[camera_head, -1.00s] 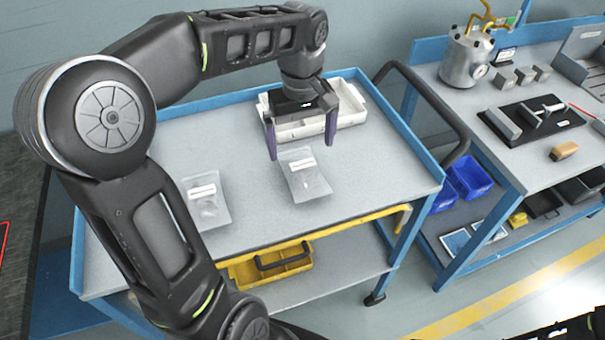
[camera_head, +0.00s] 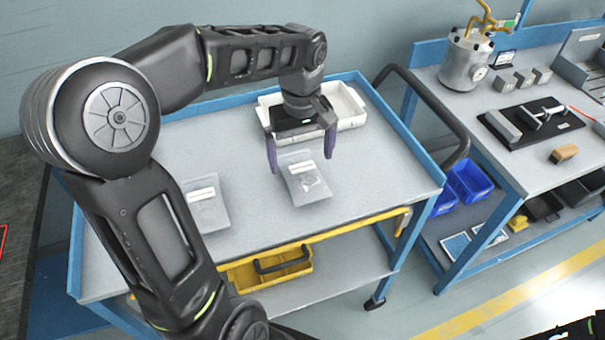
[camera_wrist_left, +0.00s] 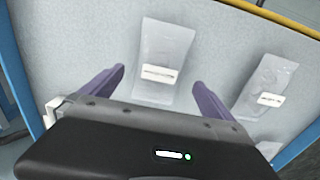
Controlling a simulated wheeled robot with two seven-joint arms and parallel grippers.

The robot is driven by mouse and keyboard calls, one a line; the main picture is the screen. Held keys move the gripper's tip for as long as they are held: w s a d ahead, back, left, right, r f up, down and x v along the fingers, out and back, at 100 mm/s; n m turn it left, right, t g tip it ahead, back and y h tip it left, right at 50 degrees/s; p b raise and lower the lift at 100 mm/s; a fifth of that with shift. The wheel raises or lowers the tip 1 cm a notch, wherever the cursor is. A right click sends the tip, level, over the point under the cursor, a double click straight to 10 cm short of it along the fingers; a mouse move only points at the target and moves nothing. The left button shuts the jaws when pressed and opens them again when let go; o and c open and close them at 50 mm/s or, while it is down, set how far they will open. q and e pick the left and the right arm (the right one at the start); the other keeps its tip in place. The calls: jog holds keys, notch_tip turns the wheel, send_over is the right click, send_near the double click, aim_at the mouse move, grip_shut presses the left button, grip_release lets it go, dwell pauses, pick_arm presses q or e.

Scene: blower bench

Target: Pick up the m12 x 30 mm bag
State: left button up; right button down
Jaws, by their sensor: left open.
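The right-hand bag (camera_head: 308,184) lies just in front of my left gripper (camera_head: 300,165). The left-hand bag (camera_head: 206,208) is partly beside my arm. My left gripper is open and empty, its purple fingers above and on either side of the right-hand bag's label end. In the left wrist view, that bag (camera_wrist_left: 163,52) shows between the fingers (camera_wrist_left: 158,82), and the other bag (camera_wrist_left: 268,84) lies to the right.
A white bin (camera_head: 349,108) stands behind the gripper on the cart (camera_head: 375,190), which has raised blue edges. A yellow tote (camera_head: 268,270) sits on the lower shelf. A workbench (camera_head: 455,100) with a metal tank (camera_head: 466,60) stands to the right.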

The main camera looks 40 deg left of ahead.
aim_at(303, 167)
pick_arm(q)
notch_tip(303, 167, down, 5)
jog(key=shift+d+f+p, duration=0.1)
jog(key=shift+d+p, duration=0.05)
jog(key=shift+p, duration=0.15)
dwell(0.5)
jog(key=c, duration=2)
